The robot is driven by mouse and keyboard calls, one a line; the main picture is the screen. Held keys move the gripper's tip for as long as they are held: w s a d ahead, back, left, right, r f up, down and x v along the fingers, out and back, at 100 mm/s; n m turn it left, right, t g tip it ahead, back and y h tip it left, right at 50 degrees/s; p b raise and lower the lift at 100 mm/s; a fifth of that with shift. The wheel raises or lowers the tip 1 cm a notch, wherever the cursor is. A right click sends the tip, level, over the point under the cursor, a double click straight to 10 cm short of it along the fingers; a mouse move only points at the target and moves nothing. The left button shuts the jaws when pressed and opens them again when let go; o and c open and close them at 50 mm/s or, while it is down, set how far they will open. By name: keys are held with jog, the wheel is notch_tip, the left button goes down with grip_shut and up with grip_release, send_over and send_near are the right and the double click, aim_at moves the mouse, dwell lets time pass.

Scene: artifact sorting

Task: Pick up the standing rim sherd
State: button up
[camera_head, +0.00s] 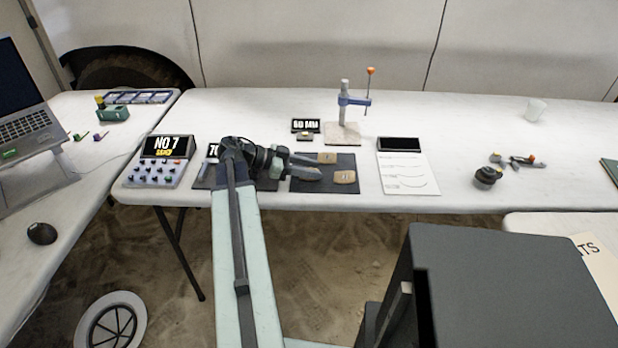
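My gripper (314,168) reaches in from the left over a dark mat (336,187) on the long white table. Its two grey-green fingers are parted and nothing shows between them. Two tan sherds are on the mat. One sherd (327,158) is just beyond the upper finger, at the back. The other sherd (345,177) is to the right of the fingertips, apart from them. I cannot tell for certain which sherd is the standing rim sherd, nor whether the back one touches a finger. My wrist and fingers hide the left part of the mat.
Behind the mat are a small black display (305,126) and a stand with an orange-knobbed post (343,115). A white profile sheet (410,178) lies right of the mat. A "NO 7" panel (166,146) is at left.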

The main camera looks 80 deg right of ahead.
aim_at(312, 168)
jog(key=shift+s+d+f, duration=0.1)
jog(key=shift+s+f, duration=0.15)
jog(key=shift+s, duration=0.2)
jog(key=shift+r, duration=0.1)
grip_shut()
notch_tip(312, 168, up, 10)
jog(key=p, duration=1)
jog(key=shift+r, duration=0.15)
jog(key=shift+w, duration=0.2)
